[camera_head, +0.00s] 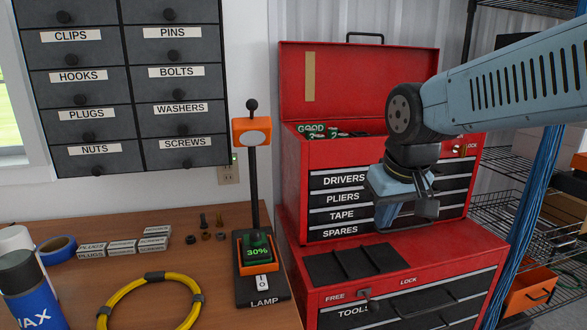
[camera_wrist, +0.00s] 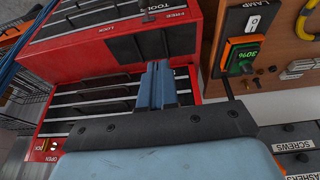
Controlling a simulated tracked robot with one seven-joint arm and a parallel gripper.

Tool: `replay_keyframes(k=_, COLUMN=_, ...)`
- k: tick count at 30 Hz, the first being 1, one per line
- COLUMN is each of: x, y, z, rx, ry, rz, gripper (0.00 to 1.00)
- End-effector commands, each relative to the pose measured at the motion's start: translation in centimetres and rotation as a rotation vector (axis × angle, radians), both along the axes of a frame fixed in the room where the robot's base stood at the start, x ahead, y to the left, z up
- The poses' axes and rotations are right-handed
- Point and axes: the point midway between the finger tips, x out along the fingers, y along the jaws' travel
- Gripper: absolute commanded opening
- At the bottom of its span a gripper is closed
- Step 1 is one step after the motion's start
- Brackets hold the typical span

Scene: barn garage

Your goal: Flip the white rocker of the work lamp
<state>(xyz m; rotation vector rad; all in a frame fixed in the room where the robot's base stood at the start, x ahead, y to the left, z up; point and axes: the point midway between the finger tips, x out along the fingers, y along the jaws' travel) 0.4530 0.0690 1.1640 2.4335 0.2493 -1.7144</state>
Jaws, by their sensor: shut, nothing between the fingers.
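The work lamp (camera_head: 252,160) stands near the right edge of the wooden bench, with an orange head on a black post. Its base carries a green display reading 30% (camera_head: 257,252) and, below that, the small white rocker (camera_head: 262,282) marked with I and O, above the word LAMP. In the wrist view the rocker (camera_wrist: 253,21) shows at the upper right, near the display (camera_wrist: 243,55). My gripper (camera_head: 408,212) is shut and empty, in front of the red tool chest, to the right of the lamp and apart from it. In the wrist view its fingers (camera_wrist: 158,68) are together.
The red tool chest (camera_head: 290,200) stands right of the bench. A yellow cable coil (camera_head: 110,305), blue tape (camera_head: 57,250), label blocks (camera_head: 122,247) and several bolts lie on the bench. Labelled drawers (camera_head: 130,110) hang above. Wire shelves (camera_head: 520,235) are at right.

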Motion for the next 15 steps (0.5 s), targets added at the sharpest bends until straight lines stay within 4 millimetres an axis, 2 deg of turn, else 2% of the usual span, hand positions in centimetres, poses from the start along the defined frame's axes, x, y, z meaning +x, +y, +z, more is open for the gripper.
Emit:
replay_keyframes(k=1, x=-0.9, y=-1.3, z=0.4, rx=0.008, ry=-0.026, rz=-0.038, gripper=0.0)
replay_keyframes(k=6, x=-3.7, y=-4.6, z=1.0, rx=0.029, ry=-0.091, rz=-0.137, gripper=0.0)
replay_keyframes(k=10, x=-5.2, y=-6.1, z=1.2, rx=0.041, ry=-0.126, rz=-0.191, gripper=0.0)
replay_keyframes(k=15, x=-6.2, y=-6.9, z=1.2, rx=0.047, ry=-0.146, rz=-0.221, gripper=0.0)
